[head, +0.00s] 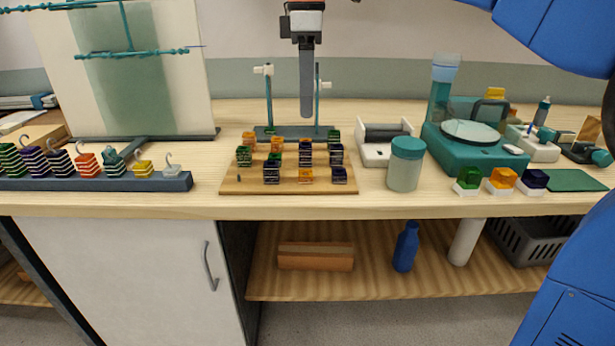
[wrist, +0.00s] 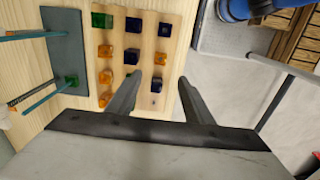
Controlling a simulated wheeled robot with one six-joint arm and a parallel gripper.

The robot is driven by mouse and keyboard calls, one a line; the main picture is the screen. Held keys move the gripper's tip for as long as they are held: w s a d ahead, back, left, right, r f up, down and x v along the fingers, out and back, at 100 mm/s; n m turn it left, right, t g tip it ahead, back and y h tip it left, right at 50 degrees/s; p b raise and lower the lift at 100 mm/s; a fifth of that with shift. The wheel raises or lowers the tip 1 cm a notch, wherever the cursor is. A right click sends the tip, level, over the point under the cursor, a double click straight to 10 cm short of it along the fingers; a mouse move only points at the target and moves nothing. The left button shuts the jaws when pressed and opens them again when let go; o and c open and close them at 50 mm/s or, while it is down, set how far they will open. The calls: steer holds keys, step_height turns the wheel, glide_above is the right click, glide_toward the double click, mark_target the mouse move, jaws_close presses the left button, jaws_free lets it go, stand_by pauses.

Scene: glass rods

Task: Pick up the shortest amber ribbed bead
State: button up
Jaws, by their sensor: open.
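Amber ribbed beads stand in a grid on a wooden board (head: 228,186). In the head view, one amber bead (head: 306,177) is in the front row between two dark beads; it looks low. Another amber bead (head: 249,138) is at the back left, and one more amber bead (head: 277,145) is toward the back. The wrist view shows the front-row amber bead (wrist: 160,58) and other amber beads (wrist: 105,76) farther left. Which is shortest I cannot tell for certain. My gripper (wrist: 158,90) is open and empty above the board; its fingers hide part of the grid.
Dark and green beads (head: 243,156) crowd the grid. A stand with two posts (head: 268,100) rises behind the board. A lidded jar (head: 405,165) stands to its right, with a teal device (head: 475,150) beyond.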

mark_target(305, 174)
step_height(305, 174, down, 16)
steer(key=shift+a+r, duration=0.15)
steer(key=c, duration=1.1)
